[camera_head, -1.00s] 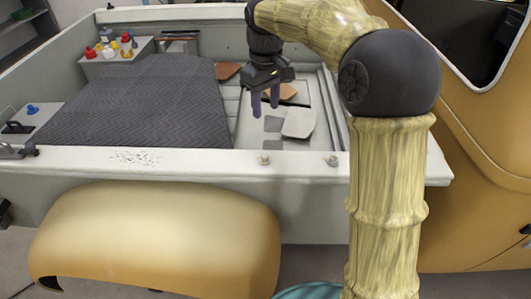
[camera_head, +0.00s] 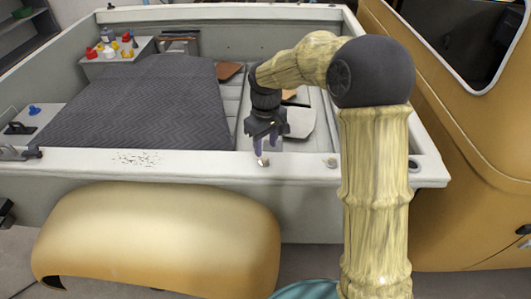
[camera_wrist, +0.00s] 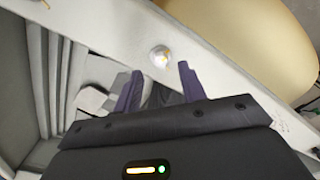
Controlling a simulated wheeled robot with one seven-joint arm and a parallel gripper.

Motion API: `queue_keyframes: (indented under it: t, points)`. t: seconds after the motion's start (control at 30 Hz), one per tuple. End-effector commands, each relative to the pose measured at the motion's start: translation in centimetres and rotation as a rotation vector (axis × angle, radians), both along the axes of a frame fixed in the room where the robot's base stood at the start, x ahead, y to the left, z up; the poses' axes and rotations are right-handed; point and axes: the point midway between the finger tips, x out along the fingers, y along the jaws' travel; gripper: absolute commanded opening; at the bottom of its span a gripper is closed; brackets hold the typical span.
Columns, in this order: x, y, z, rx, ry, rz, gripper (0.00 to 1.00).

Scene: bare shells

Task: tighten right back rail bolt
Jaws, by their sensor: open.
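My gripper (camera_head: 268,147) is open and points down, just behind and above the near bed rail (camera_head: 200,167). A small pale bolt (camera_head: 263,162) stands on that rail, right beside my fingertips. In the wrist view the same bolt (camera_wrist: 160,57) shows a yellowish spot and lies ahead of the gap between my purple fingers (camera_wrist: 160,84), not between them. A second bolt (camera_head: 330,163) stands on the near rail farther right, close to my arm. Whether either bolt is loose I cannot tell.
The truck bed holds a dark ribbed mat (camera_head: 140,105) and flat panels (camera_head: 300,122). Bottles (camera_head: 108,45) stand on a box at the far left corner. A tan fender (camera_head: 160,235) bulges below the rail. The cab (camera_head: 470,140) is at the right.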

Motion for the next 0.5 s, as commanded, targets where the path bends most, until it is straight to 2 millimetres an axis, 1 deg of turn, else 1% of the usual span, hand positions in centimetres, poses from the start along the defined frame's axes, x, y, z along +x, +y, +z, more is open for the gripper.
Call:
queue_keyframes:
  t: [0.1,0.23,0.33,0.5]
  points:
    - [-0.1,0.0,-2.0,0.0,0.005,0.0,0.41]
    - [-0.1,0.0,-3.9,-0.001,0.004,0.0,0.41]
    - [0.0,0.0,-4.7,-0.001,0.002,0.0,0.41]
    - [0.0,0.0,-5.1,0.0,0.0,-0.001,0.41]
